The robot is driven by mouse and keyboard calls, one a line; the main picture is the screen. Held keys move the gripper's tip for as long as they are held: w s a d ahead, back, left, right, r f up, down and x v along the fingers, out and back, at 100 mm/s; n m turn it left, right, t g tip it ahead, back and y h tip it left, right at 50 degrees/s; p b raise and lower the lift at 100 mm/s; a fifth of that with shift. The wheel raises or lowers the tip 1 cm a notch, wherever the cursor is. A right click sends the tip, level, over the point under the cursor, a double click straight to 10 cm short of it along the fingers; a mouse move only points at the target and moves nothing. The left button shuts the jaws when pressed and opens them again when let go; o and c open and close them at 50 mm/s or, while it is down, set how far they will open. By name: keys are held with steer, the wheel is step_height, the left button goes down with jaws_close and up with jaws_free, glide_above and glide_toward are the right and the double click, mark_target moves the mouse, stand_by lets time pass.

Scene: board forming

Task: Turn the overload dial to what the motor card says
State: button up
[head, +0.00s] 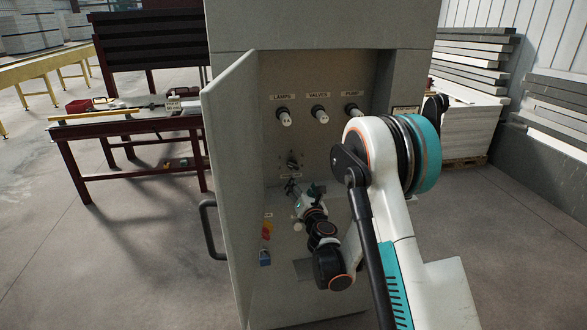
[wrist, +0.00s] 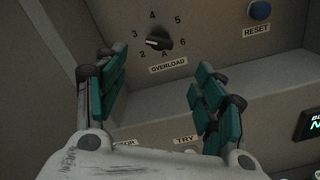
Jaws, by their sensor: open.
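The overload dial (wrist: 158,43) is a black knob on the grey panel, above the OVERLOAD label (wrist: 169,66). Numbers 2 to 6 and an A ring it. Its white mark points left, around 2 and 3; I cannot tell exactly where. In the head view the dial (head: 292,160) is small, inside the open cabinet. My gripper (wrist: 158,85) is open and empty, with its teal fingers apart, below and in front of the dial and not touching it. In the head view my gripper (head: 292,188) is just below the dial. I cannot identify a readable motor card.
A blue RESET button (wrist: 260,10) is right of the dial. A ledge with a TRY label (wrist: 185,139) lies below. The cabinet door (head: 232,170) stands open at left. White knobs labelled LAMPS (head: 284,116), VALVES (head: 320,114) and PUMP (head: 352,111) are above.

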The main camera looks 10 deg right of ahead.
mark_target(294, 167)
steer(key=w+b, duration=0.2)
steer(key=w, duration=1.1)
steer(key=shift+w+f, duration=0.1)
steer(key=shift+w, duration=0.3)
steer(key=shift+c, duration=0.5)
steer(key=c, duration=1)
